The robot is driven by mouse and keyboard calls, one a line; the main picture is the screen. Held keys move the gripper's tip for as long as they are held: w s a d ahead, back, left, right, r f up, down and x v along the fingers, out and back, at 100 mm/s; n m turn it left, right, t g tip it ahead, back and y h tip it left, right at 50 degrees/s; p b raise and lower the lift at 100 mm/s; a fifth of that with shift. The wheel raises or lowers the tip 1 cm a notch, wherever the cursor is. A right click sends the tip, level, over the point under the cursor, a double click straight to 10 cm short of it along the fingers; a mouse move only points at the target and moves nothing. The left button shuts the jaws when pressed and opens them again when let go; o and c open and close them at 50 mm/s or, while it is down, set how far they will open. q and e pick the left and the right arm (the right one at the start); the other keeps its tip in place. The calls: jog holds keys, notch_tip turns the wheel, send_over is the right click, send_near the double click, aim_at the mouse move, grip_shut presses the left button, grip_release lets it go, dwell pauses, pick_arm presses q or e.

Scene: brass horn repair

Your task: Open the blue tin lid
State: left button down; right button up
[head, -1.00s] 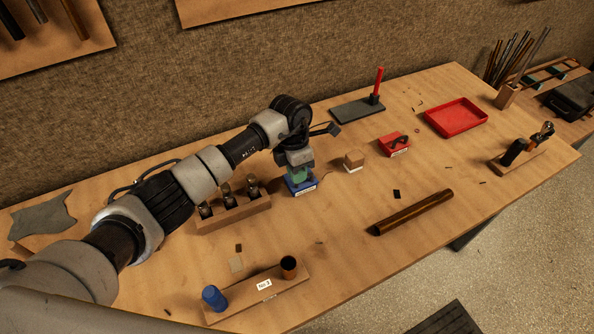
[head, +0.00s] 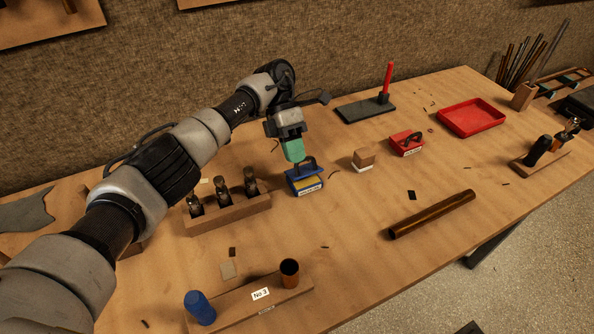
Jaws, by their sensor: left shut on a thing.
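The blue tin (head: 304,190) stands on the workbench with a white label on its front. Its lid (head: 290,174) appears tilted up at the back, and a yellowish inside shows below it. A dark loop handle (head: 311,163) sits at the lid. My left gripper (head: 297,160), with green fingers, comes down from above and is shut on the lid's handle. The fingers hide part of the handle and lid. My right gripper is not in view.
A wooden block (head: 364,159) and a red tin (head: 406,143) with a dark handle stand right of the blue tin. A wooden rack (head: 229,212) with several dark-topped pieces is at left. A brown tube (head: 432,214) lies in front. The bench between is mostly clear.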

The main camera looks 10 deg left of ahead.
pick_arm(q)
jog(key=shift+w+a+g+h+b, duration=0.25)
jog(key=shift+w+g+h+b, duration=0.25)
jog(key=shift+b, duration=0.35)
